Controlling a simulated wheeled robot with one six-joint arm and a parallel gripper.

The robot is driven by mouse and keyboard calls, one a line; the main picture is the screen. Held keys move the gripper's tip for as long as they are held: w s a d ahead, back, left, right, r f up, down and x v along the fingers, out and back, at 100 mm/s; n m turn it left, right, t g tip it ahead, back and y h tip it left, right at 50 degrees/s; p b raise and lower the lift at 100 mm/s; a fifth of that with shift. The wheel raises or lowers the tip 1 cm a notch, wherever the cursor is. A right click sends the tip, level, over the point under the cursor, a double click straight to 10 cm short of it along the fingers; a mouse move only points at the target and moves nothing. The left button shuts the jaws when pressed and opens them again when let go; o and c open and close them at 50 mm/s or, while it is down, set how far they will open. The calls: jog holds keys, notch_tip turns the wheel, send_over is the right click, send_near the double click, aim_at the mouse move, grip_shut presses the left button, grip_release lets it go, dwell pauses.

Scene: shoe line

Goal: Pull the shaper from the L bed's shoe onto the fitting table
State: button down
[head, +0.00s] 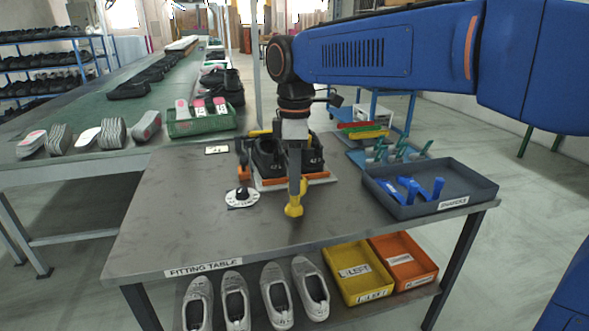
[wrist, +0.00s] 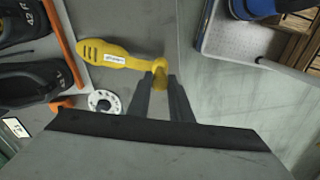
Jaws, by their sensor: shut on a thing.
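My gripper (head: 294,192) is shut on the yellow shaper (head: 294,207), in front of the shoe beds on the fitting table (head: 160,225). In the wrist view, my gripper's fingertips (wrist: 160,85) pinch the shaper's knob end. The shaper's long slotted body (wrist: 105,53) with a white label points left, clear of the shoes. Whether it touches the tabletop I cannot tell. Two black shoes (head: 266,160) stand side by side in the beds with orange bars, partly hidden by my gripper; which is the L bed's I cannot tell.
A grey shapers tray (head: 440,205) with blue pieces stands at the table's right. A green crate (head: 201,124) sits on the conveyor behind. Grey shoes (head: 277,297) and yellow (head: 358,272) and orange bins (head: 403,262) are below.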

aim_at(295, 209)
jog(key=shift+f, duration=2.6)
jog(key=c, duration=1.5)
grip_release()
jog(key=shift+r, duration=4.5)
